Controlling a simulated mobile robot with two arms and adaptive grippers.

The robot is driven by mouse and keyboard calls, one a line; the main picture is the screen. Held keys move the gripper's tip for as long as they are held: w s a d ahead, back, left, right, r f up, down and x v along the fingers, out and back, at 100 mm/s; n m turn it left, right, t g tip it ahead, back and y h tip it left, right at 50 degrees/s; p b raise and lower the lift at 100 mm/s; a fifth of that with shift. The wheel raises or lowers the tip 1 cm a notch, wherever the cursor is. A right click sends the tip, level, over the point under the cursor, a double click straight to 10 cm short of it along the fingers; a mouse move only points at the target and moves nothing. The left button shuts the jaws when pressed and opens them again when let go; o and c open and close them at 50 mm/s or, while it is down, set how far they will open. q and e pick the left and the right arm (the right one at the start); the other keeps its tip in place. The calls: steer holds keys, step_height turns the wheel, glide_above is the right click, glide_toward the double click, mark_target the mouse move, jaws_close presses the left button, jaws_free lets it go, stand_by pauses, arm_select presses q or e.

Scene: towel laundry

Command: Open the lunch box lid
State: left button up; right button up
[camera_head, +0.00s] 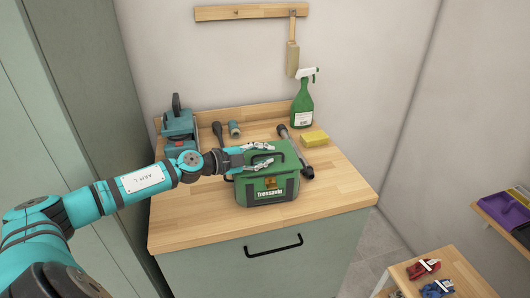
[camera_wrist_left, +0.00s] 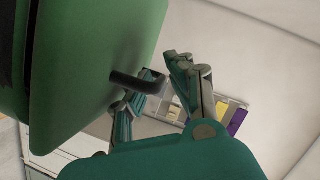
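The green lunch box (camera_head: 267,190) with the label "Tressavio" stands upright on the wooden counter, and its lid looks closed. It also fills the upper left of the left wrist view (camera_wrist_left: 90,70). A dark handle (camera_wrist_left: 138,83) sticks out from its lid. My left gripper (camera_head: 264,156) is over the lid from the left, with its two fingers apart. In the left wrist view the fingers (camera_wrist_left: 152,88) are on either side of the handle's end. I cannot tell whether they touch it. My right gripper is not in view.
On the wooden counter (camera_head: 190,233) are a teal tool (camera_head: 180,128) at left, a green spray bottle (camera_head: 302,105), a yellow sponge (camera_head: 314,138) and a dark flashlight-like tool (camera_head: 294,152) behind the box. The counter's front right is clear. A low wooden stand (camera_head: 450,262) is at lower right.

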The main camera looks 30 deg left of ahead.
arm_select(q)
steer(key=shift+w+d, duration=0.1)
steer(key=shift+w, duration=0.05)
jaws_close()
stand_by(0.4)
